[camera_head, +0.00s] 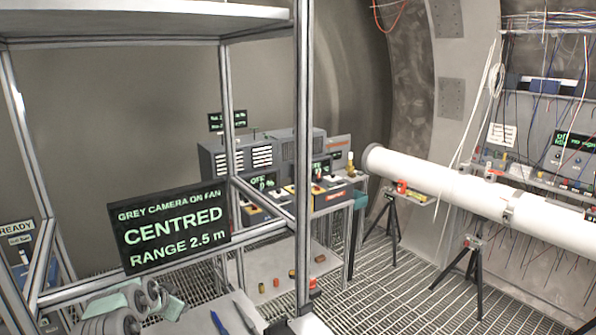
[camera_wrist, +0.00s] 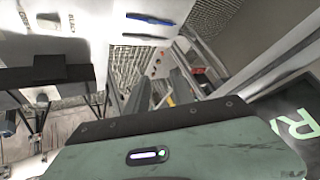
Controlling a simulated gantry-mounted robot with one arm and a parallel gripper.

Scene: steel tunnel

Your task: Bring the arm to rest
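My arm (camera_head: 128,308), grey-green with round grey joints, is folded low at the bottom left of the head view, and the picture's edge cuts it off. I cannot pick out the gripper there. In the wrist view my gripper (camera_wrist: 161,78) shows two dark fingers standing apart beyond a green-grey housing with a small lit strip. I see nothing held between them; floor grating and small coloured items show past them.
A sign (camera_head: 172,228) reading "CENTRED RANGE 2.5 m" and metal frame posts (camera_head: 303,120) stand close to the arm. A pale shelf (camera_head: 272,262) carries small items. A white pipe (camera_head: 470,190) on tripods crosses the right. Grating floor lies between.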

